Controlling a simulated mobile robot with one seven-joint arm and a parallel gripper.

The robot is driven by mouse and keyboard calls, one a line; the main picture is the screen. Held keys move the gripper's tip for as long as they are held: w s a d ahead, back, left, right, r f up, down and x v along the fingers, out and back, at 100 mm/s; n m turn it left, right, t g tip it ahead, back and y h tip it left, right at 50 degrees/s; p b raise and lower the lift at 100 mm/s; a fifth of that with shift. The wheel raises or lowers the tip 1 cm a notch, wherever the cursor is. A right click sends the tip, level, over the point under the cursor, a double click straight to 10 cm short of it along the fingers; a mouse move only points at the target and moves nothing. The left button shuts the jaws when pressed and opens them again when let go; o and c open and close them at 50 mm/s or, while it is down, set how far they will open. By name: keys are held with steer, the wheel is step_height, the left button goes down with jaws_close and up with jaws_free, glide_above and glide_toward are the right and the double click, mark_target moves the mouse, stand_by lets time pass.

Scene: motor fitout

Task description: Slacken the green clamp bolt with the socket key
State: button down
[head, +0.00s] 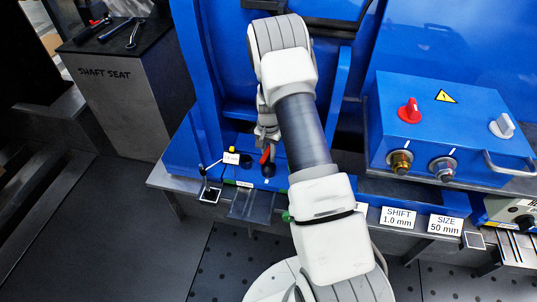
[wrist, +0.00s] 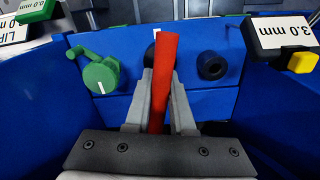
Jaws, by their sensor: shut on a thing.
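My gripper (wrist: 160,105) is shut on a red bar (wrist: 165,65), which looks like the handle of the socket key. Its working end is hidden. In the head view the red bar (head: 265,155) shows below my gripper (head: 266,132), over the blue bench fixture. A green round part with a white mark (wrist: 100,75) and a small green lever sits to the left of the bar on the blue face, apart from it. It looks like the green clamp bolt. A dark round part shows partly behind the bar.
A black socket-like ring (wrist: 212,65) is right of the bar. A black block with a 3.0 mm label (wrist: 285,35) stands at the right, and blue walls flank both sides. A blue control box (head: 440,125) with a red knob is at the right of the bench.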

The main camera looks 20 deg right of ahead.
steer(key=shift+n, duration=3.5)
steer(key=shift+s+f+n, duration=0.1)
steer(key=shift+n, duration=1.5)
